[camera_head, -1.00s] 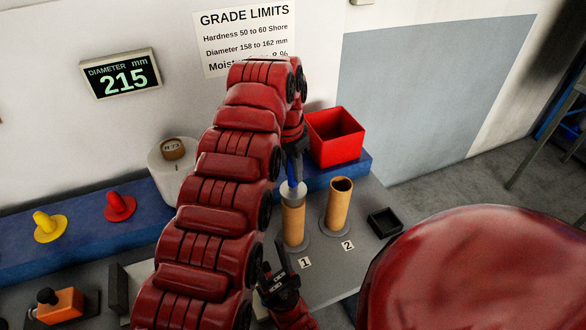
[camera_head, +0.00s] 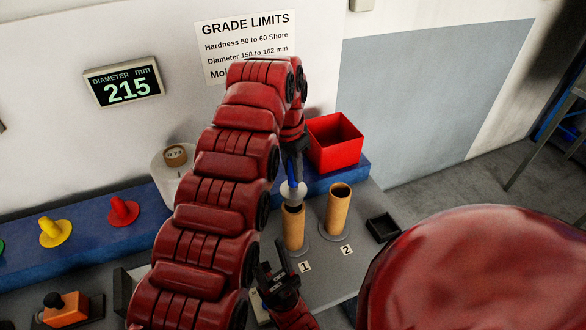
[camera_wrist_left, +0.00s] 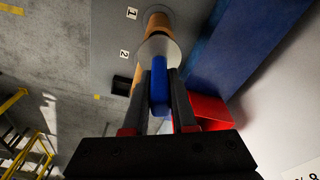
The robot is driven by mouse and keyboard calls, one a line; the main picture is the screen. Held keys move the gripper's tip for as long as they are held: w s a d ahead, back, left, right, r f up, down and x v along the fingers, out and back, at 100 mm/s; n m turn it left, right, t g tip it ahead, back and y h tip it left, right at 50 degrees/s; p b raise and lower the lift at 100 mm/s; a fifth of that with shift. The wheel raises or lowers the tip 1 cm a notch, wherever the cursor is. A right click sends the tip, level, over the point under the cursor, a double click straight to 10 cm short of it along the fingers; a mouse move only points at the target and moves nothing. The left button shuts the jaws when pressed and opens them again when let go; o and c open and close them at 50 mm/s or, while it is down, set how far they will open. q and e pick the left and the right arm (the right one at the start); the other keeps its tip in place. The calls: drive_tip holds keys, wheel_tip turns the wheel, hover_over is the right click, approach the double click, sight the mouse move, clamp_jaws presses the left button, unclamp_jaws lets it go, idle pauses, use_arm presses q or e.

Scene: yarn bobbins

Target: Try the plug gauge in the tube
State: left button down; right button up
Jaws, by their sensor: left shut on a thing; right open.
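My left gripper (camera_head: 292,160) is shut on the blue handle of the plug gauge (camera_head: 293,191). The gauge points down, with its pale round end over the tan tube at label 1 (camera_head: 293,230). The tube's dark opening shows just below that end; whether its tip is inside I cannot tell. In the left wrist view the blue handle (camera_wrist_left: 158,88) is between the fingers, and the pale disc hides part of the tube (camera_wrist_left: 157,20). A second tan tube (camera_head: 337,212) stands open at label 2. My right gripper (camera_head: 272,282) is open and empty, in front of tube 1.
A red open bin (camera_head: 334,150) stands behind the tubes on the blue shelf (camera_head: 95,240). A small black tray (camera_head: 381,226) lies right of tube 2. Yellow (camera_head: 55,232) and red (camera_head: 123,211) knobbed pieces sit at left. The display (camera_head: 123,80) reads 215.

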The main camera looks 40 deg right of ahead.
use_arm(q)
drive_tip(key=shift+r+p, duration=2.2)
drive_tip(key=shift+r, duration=0.25)
drive_tip(key=shift+f, duration=0.1)
wheel_tip(320, 180, down, 6)
drive_tip(key=b, duration=0.5)
drive_tip(key=shift+r, duration=0.25)
drive_tip(key=shift+f, duration=0.1)
drive_tip(key=shift+f+b, duration=0.85)
drive_tip(key=shift+b, duration=0.1)
idle(0.4)
drive_tip(key=shift+r, duration=0.15)
